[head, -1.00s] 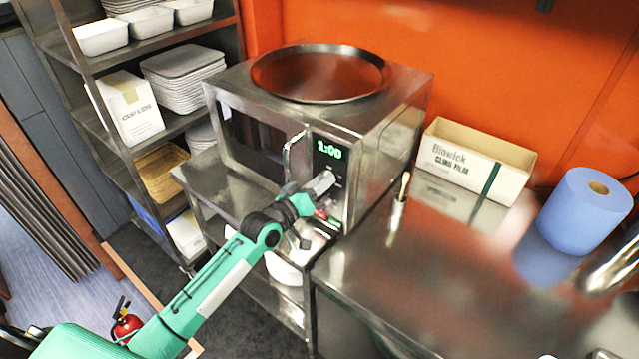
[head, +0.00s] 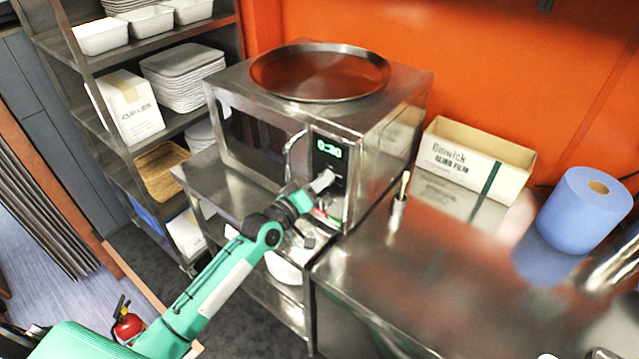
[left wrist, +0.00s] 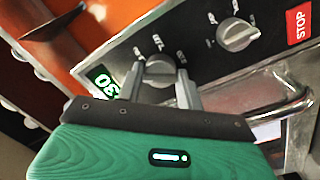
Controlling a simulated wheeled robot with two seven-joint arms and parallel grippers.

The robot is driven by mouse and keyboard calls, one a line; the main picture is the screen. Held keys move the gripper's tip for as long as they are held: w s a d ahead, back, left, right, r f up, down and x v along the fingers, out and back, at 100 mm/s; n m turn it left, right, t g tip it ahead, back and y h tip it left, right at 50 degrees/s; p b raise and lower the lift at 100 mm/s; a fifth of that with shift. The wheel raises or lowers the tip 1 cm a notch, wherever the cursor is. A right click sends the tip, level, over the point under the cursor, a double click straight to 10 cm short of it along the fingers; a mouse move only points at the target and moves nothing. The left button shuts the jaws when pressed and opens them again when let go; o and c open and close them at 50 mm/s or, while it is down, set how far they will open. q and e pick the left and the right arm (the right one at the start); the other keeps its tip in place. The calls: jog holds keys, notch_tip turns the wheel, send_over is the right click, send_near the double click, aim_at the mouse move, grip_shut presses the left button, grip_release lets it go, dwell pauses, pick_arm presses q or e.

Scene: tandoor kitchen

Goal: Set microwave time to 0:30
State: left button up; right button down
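The steel microwave (head: 275,105) stands on a steel stand at the middle of the head view. Its green display (head: 329,148) reads 0:30; in the left wrist view part of the display (left wrist: 104,84) shows a "30". My left gripper (head: 325,180) is at the control panel below the display. In the left wrist view my left gripper (left wrist: 160,72) has one finger on each side of the upper knob (left wrist: 158,69) and appears closed on it. A second knob (left wrist: 237,35) and the red STOP button (left wrist: 299,24) are clear of the fingers. My right gripper is not in view.
A round steel tray (head: 320,72) lies on the microwave. The door handle (head: 290,158) is close to my left gripper. A steel counter (head: 400,270) at right holds a cling film box (head: 465,165) and a blue roll (head: 585,212). Shelving (head: 180,120) stands at left.

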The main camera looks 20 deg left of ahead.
pick_arm(q)
jog(key=o, duration=0.4)
jog(key=shift+s, duration=0.1)
jog(key=shift+b+v, duration=2.15)
jog(key=shift+v, duration=4.7)
jog(key=shift+a, duration=0.15)
